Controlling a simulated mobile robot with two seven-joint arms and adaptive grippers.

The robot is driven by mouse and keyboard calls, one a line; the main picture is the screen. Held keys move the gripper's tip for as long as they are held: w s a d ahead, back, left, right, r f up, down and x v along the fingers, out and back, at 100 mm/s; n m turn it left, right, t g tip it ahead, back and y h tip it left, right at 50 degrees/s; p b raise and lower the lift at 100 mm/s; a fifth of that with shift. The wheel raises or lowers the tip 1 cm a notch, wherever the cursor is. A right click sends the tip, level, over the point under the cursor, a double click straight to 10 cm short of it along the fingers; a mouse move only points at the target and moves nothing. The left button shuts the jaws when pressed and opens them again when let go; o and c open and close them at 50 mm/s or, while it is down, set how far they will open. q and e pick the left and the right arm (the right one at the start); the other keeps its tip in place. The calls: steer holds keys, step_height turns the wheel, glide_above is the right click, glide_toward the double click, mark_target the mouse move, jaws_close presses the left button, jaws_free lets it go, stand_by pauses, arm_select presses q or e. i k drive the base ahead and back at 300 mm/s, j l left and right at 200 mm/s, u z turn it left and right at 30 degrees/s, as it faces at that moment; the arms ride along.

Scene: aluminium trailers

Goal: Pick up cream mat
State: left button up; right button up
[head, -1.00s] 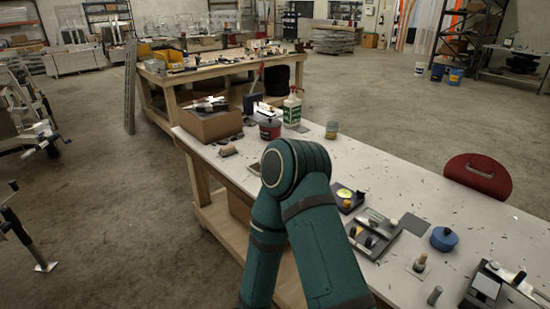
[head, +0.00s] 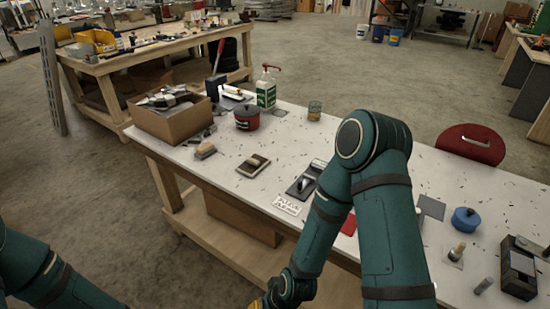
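I cannot tell for certain which thing is the cream mat. A small flat whitish piece with dark marks (head: 287,205) lies near the front edge of the workbench (head: 225,172). A small pale square (head: 453,258) lies under a wooden-topped stamp-like thing at the right. My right arm stands bent over the bench middle, elbow up, and hides part of the top.
A cardboard box (head: 170,118), red pot (head: 247,118), green-white pump bottle (head: 266,88) and wooden block (head: 206,150) stand at the left. A dark tray (head: 253,165), dark tool (head: 306,180), grey mat (head: 431,207) and blue round container (head: 466,219) are also on the bench.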

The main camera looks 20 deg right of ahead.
mark_target(253, 165)
steer(key=i+j+z, duration=0.2)
steer(key=z, duration=0.15)
steer(key=i+j+z, duration=0.15)
steer(key=j+z, duration=0.2)
steer(key=i+j+z, duration=0.15)
steer(key=j+z, duration=0.15)
steer(key=i+j+z, duration=0.1)
steer(key=j+z, duration=0.6)
